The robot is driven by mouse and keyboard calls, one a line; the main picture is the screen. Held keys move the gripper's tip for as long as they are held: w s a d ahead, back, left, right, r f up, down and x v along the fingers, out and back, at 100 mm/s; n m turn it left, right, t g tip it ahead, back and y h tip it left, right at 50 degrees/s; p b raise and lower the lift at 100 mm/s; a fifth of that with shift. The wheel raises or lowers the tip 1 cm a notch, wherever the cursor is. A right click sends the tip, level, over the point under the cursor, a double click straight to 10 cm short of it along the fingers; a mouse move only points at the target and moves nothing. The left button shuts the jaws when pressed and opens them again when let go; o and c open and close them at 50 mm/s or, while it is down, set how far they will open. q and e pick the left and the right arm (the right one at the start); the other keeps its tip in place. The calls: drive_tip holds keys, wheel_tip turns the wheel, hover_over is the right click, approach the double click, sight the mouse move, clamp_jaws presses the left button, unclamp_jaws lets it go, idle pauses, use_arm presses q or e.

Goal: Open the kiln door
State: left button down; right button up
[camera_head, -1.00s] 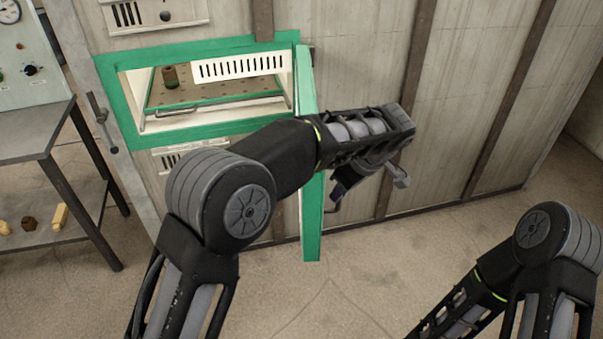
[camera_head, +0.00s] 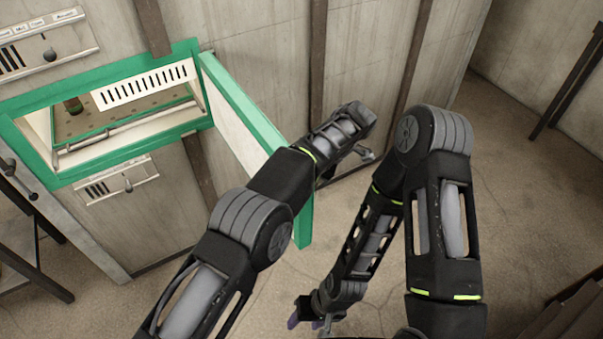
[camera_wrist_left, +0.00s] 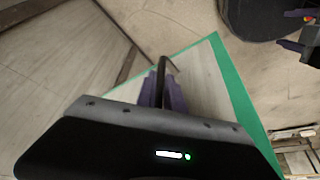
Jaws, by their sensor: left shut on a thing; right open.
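The kiln door (camera_head: 236,132), a pale panel with a green frame, stands swung outward from the right side of the kiln opening (camera_head: 130,118) in the head view. Its pale face and green edge (camera_wrist_left: 232,92) also show in the left wrist view. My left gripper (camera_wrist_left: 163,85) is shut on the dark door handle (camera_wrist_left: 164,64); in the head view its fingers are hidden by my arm. My right gripper (camera_head: 308,314) is open and empty, low over the floor near the bottom of the head view, apart from the door.
Inside the kiln, a small dark cylinder (camera_head: 73,105) stands on a perforated shelf. A control panel (camera_head: 42,40) is above the opening and a vented panel (camera_head: 118,184) below. A dark table (camera_head: 30,255) stands at left. Floor at right is mostly clear.

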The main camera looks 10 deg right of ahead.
use_arm(q)
drive_tip(key=shift+w+a+r, duration=0.15)
drive_tip(key=shift+w+a, duration=0.05)
drive_tip(key=shift+w, duration=0.1)
drive_tip(key=c, duration=1.5)
unclamp_jaws()
drive_tip(key=shift+a, duration=0.1)
drive_tip(key=shift+c, duration=0.2)
drive_tip(key=shift+o, duration=0.4)
drive_tip(key=shift+s+d, duration=0.1)
drive_tip(key=shift+d, duration=0.1)
